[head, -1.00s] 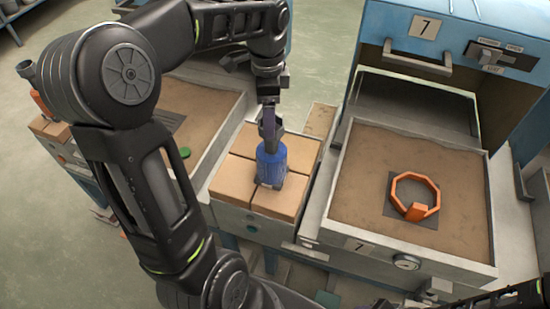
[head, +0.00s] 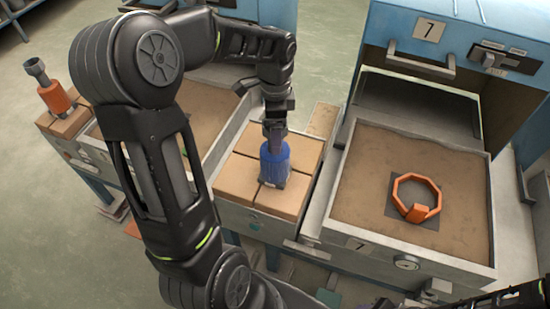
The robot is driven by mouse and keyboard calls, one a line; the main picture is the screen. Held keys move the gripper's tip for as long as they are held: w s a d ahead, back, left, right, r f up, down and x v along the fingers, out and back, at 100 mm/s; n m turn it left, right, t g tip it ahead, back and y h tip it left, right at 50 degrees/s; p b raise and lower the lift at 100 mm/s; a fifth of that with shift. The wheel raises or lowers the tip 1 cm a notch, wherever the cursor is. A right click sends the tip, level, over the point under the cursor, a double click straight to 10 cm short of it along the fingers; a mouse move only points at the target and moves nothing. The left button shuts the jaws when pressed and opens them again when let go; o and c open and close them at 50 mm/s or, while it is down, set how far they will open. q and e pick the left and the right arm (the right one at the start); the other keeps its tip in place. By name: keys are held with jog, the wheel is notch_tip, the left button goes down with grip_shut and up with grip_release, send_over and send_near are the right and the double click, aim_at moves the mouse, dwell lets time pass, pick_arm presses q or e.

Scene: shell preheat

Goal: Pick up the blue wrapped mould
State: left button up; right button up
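The blue wrapped mould (head: 274,166) stands upright on a block of tan bricks (head: 238,172) in the middle of the head view. My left gripper (head: 275,143) points straight down at the top of the mould, around or against its grey upper part. The fingers are narrow and dark here, so I cannot tell whether they are closed on it. The mould's top is mostly hidden by the gripper. My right gripper is not in view; only dark parts of that arm show at the lower right edge.
An orange wrapped mould (head: 58,98) with a grey cup stands on bricks at the far left. To the right, a sand tray (head: 365,180) holds an orange ring (head: 416,197) before a blue oven marked 7 (head: 390,30). Another sand tray (head: 210,88) lies behind my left arm.

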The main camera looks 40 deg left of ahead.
pick_arm(q)
jog(key=shift+f, duration=0.85)
grip_shut()
dwell(0.7)
